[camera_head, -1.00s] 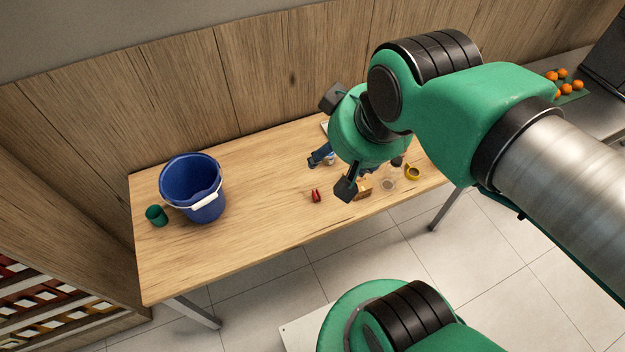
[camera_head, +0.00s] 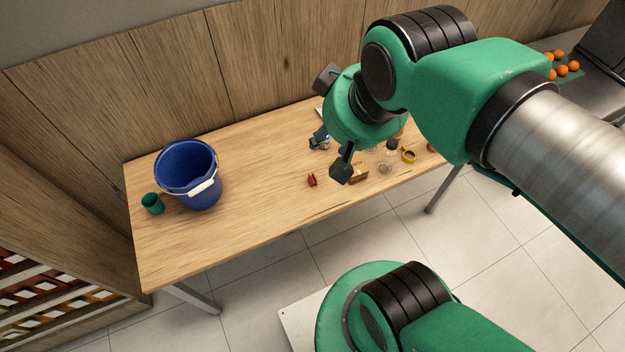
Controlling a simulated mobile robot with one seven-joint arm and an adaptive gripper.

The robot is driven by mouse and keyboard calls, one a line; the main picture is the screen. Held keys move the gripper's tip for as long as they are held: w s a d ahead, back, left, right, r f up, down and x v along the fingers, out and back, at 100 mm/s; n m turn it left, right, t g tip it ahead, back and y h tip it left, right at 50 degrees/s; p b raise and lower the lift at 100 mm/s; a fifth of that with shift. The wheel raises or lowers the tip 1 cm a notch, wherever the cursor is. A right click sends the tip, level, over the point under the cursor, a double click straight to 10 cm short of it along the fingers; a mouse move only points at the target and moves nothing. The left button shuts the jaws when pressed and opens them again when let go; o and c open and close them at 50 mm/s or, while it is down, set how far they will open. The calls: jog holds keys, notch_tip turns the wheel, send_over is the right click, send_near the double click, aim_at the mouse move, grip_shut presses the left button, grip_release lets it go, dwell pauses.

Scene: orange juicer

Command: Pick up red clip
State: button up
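The red clip (camera_head: 312,180) is a small red object lying on the wooden table (camera_head: 255,215), near the middle of its front half. My gripper (camera_head: 331,156) hangs above the table to the right of the clip and apart from it. Its dark fingers are spread, one toward the front and one toward the back left, with nothing seen held. The green wrist hides part of the table behind it.
A blue bucket (camera_head: 188,178) with a white handle and a green cup (camera_head: 152,203) stand at the table's left. The table between bucket and clip is clear.

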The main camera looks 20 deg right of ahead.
jog(key=w+d+f+n+g, duration=0.3)
jog(key=w+f+n, duration=0.6)
jog(key=w+f, duration=0.65)
jog(key=w+d+f+n, duration=0.2)
jog(key=f, duration=0.5)
jog(key=w+d+f+n+g+y, duration=0.1)
jog(key=w+d+f+n, duration=0.1)
jog(key=f, duration=0.6)
jog(key=w+d+f+n+g+p, duration=0.1)
jog(key=w+f+n, duration=0.2)
jog(key=f, duration=0.4)
jog(key=shift+w+d+f+n+y, duration=0.25)
jog(key=shift+d+n+y, duration=0.15)
jog(key=shift+n, duration=0.2)
jog(key=b, duration=0.1)
send_over(312, 178)
jog(key=shift+d+f, duration=0.2)
jog(key=shift+f, duration=1.9)
jog(key=shift+d+f, duration=0.2)
jog(key=shift+f, duration=1.9)
jog(key=shift+f, duration=0.15)
